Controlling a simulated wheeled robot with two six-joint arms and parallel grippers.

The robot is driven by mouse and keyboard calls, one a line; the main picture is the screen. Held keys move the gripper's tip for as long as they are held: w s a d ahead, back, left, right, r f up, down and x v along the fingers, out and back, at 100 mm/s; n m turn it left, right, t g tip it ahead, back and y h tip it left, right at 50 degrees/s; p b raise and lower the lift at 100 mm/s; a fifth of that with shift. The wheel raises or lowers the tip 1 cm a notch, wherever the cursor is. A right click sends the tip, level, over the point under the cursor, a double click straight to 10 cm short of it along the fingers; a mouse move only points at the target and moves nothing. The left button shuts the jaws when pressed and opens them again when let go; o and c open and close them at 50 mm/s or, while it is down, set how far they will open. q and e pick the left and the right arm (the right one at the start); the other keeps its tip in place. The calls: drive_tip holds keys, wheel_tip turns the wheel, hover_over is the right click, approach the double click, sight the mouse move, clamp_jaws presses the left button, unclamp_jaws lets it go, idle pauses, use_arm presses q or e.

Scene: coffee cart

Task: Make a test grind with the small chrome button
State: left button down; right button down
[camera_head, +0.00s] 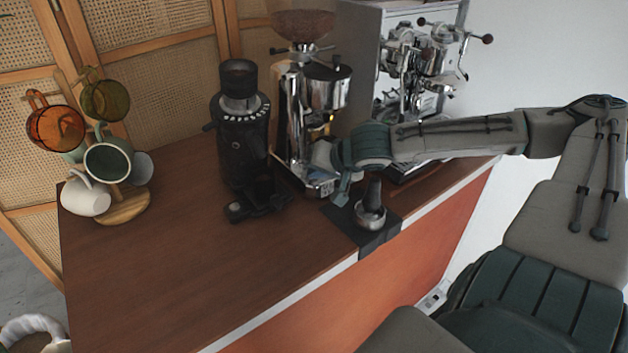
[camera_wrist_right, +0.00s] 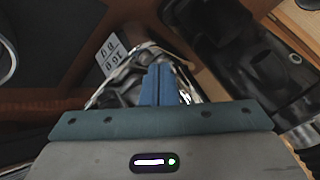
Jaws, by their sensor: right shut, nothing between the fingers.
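The chrome grinder (camera_head: 291,115) with a brown bean hopper (camera_head: 303,24) stands at the back middle of the counter. My right gripper (camera_head: 321,157) is in front of its lower part in the head view and covers some of it. In the right wrist view the blue fingers (camera_wrist_right: 160,85) are shut together with nothing between them, over chrome parts. I cannot tell whether they touch. A small white panel with dark figures (camera_wrist_right: 112,55) lies just left of the fingers. I cannot make out the small chrome button. My left gripper is not in view.
A black grinder (camera_head: 240,125) stands left of the chrome one. A tamper (camera_head: 371,205) stands on a black mat (camera_head: 378,238) near the front edge, below my right gripper. The espresso machine (camera_head: 358,50) is behind. A mug tree (camera_head: 124,207) stands left. The front-left counter (camera_head: 180,270) is clear.

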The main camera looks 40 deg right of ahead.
drive_tip(key=shift+f+b, duration=0.45)
drive_tip(key=shift+r, duration=0.1)
idle(0.4)
drive_tip(key=shift+r+p, duration=0.8)
drive_tip(key=shift+p, duration=0.15)
wheel_tip(320, 180, up, 5)
drive_tip(key=p, duration=0.5)
idle(0.4)
